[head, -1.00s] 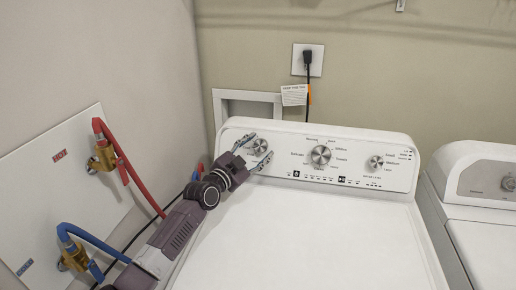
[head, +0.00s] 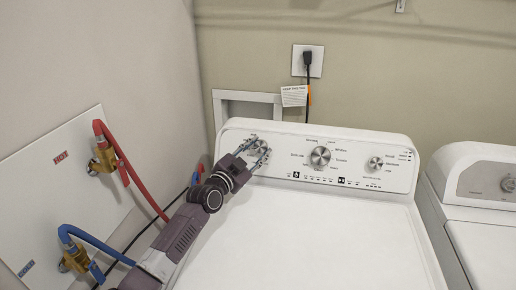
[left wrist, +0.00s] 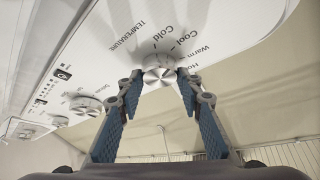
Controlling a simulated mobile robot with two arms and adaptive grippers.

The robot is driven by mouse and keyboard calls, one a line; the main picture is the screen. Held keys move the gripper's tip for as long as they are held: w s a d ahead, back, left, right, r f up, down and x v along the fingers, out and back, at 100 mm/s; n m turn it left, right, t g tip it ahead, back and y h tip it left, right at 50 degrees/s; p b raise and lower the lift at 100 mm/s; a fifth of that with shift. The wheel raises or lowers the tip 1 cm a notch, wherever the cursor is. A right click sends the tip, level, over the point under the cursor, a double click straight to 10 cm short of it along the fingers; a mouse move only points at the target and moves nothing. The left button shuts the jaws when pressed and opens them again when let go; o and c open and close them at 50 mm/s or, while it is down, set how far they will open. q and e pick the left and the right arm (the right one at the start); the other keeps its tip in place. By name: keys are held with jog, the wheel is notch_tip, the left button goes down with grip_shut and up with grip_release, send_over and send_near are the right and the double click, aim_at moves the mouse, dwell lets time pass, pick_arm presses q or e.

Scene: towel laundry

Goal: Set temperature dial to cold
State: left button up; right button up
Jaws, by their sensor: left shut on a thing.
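The temperature dial (head: 259,146) is the small round silver knob at the left end of the washer's control panel. In the left wrist view the dial (left wrist: 158,70) sits between the fingertips of my left gripper (left wrist: 159,78), with Cold, Cool, Warm and Hot printed around it. I cannot tell for sure which word its mark points at. My left gripper (head: 258,150) reaches in from the left in the head view and is shut on the dial, one finger on each side. My right gripper is not in view.
The white washer (head: 305,235) has a larger middle dial (head: 320,156) and a right dial (head: 375,163). A second white machine (head: 483,235) stands at the right. Red (head: 133,170) and blue (head: 92,240) hoses hang by the left wall. The washer lid is clear.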

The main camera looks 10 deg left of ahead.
pick_arm(q)
jog(key=n+y+p, duration=0.1)
jog(key=n, duration=0.1)
jog(key=n+t+y+p, duration=0.1)
jog(key=n+p, duration=0.1)
jog(key=shift+d+n+t+y, duration=0.2)
jog(key=shift+n+t+y, duration=0.1)
jog(key=shift+n+y, duration=0.1)
jog(key=n+y+p, duration=0.1)
jog(key=n, duration=0.2)
jog(key=shift+y, duration=0.4)
jog(key=shift+f+n+y+p, duration=0.1)
jog(key=shift+n+y+p, duration=0.55)
jog(key=shift+n, duration=0.55)
jog(key=shift+y, duration=0.25)
jog(key=o, duration=1.2)
jog(key=shift+c, duration=0.2)
jog(key=shift+t, duration=0.3)
